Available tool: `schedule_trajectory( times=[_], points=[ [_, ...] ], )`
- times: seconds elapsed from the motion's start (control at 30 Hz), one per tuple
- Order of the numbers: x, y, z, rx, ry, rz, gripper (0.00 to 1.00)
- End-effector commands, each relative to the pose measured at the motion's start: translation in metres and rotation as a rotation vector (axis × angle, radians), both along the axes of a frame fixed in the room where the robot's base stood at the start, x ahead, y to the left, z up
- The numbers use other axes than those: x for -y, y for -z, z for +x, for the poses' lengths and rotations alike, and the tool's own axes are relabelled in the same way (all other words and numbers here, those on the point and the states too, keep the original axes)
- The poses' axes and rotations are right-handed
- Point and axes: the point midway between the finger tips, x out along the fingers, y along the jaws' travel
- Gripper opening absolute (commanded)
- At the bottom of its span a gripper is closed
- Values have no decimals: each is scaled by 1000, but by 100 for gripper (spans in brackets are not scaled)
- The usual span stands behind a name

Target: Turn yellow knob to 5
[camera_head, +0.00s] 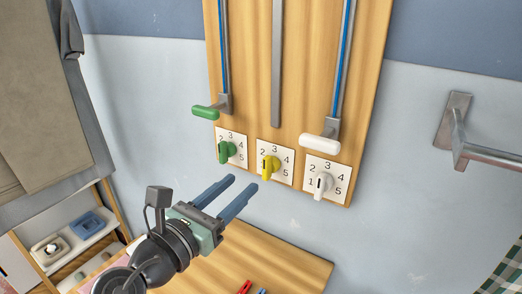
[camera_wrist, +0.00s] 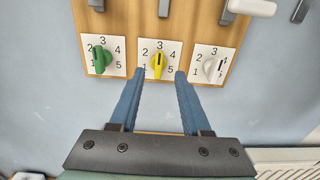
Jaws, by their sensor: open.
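The yellow knob (camera_head: 269,168) sits on the middle white dial plate, low on a wooden board on the wall. In the wrist view, the yellow knob (camera_wrist: 158,66) stands upright, its dark mark at the top toward the 3; the 5 is at the plate's lower right. My gripper (camera_head: 246,179) is open and below left of the knob in the head view. In the wrist view, my gripper (camera_wrist: 160,75) has one finger on each side of the knob's lower end in the picture. No contact shows, and the gap in depth is hard to judge.
A green knob (camera_head: 226,151) is on the left plate and a white knob (camera_head: 322,185) on the right plate. Green (camera_head: 205,112) and white (camera_head: 319,143) slider handles stick out above. A wooden table (camera_head: 270,262) is below. A metal rail (camera_head: 490,155) is at right.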

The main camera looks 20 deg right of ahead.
Motion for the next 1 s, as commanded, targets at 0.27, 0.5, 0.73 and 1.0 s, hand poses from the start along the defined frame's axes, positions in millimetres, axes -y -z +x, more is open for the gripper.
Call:
schedule_trajectory(
  times=[0.27, 0.5, 0.73, 1.0],
  points=[
    [47, 0, 36, 3, 1, 4, 48],
    [76, 0, 60, 5, -1, 4, 48],
    [86, 0, 67, 6, -3, 4, 48],
    [86, 0, 67, 5, -4, 4, 40]
  ],
)
